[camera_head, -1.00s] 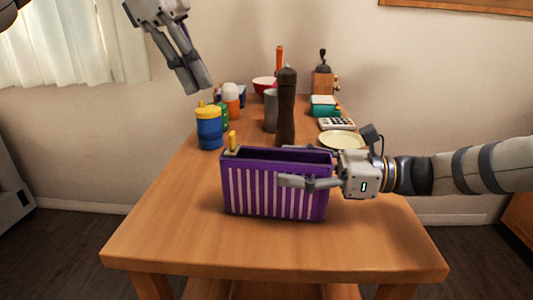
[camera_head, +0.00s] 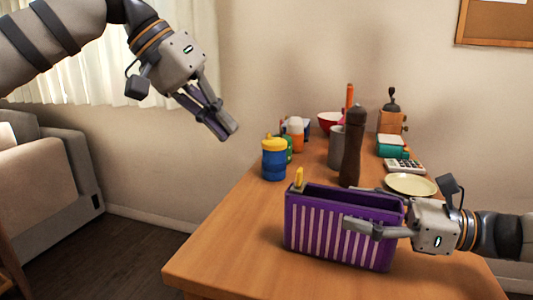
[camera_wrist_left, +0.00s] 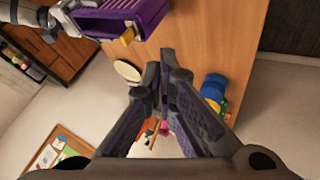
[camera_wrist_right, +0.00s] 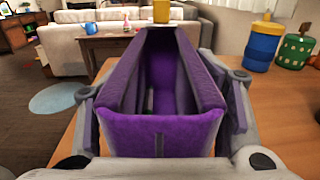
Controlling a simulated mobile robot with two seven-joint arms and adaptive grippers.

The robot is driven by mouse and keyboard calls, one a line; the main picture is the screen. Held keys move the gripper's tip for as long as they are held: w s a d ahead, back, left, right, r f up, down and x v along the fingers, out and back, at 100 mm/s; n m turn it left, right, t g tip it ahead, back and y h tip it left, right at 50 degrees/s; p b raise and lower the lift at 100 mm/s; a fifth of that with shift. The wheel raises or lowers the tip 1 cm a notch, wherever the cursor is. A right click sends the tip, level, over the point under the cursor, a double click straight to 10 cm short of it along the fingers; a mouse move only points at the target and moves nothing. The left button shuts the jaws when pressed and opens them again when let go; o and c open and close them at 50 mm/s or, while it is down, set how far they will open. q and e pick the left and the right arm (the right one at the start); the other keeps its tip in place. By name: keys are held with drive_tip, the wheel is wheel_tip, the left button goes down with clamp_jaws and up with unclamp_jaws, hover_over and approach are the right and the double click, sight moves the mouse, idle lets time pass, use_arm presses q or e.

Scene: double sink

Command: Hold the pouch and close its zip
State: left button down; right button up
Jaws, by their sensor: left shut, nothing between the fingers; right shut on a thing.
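The purple pouch (camera_head: 338,230) with white stripes stands upright on the table, its top open. Its yellow zip pull (camera_head: 299,178) is at the left end of the opening; it also shows in the left wrist view (camera_wrist_left: 127,36) and at the far end in the right wrist view (camera_wrist_right: 161,11). My right gripper (camera_head: 362,208) is shut on the pouch's right end, one finger along each long side. My left gripper (camera_head: 226,131) is shut and empty, in the air up and left of the zip pull.
A blue cup with a yellow lid (camera_head: 274,158) stands behind the pouch's left end. A tall dark brown mill (camera_head: 352,147) stands close behind the pouch. A pale plate (camera_head: 411,184) lies behind my right gripper. The table (camera_head: 232,240) is bare left of the pouch.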

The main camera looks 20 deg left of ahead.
use_arm(q)
approach(295, 181)
wheel_tip(295, 181, down, 4)
drive_tip(key=w+a, duration=0.2)
drive_tip(key=d, duration=0.4)
drive_tip(key=shift+s+d+f, duration=0.1)
drive_tip(key=shift+d+f, duration=0.1)
drive_tip(key=shift+d, duration=0.05)
drive_tip(key=shift+d, duration=0.1)
drive_tip(key=d, duration=1.3)
drive_tip(key=shift+s+d, duration=0.25)
drive_tip(key=shift+s, duration=0.05)
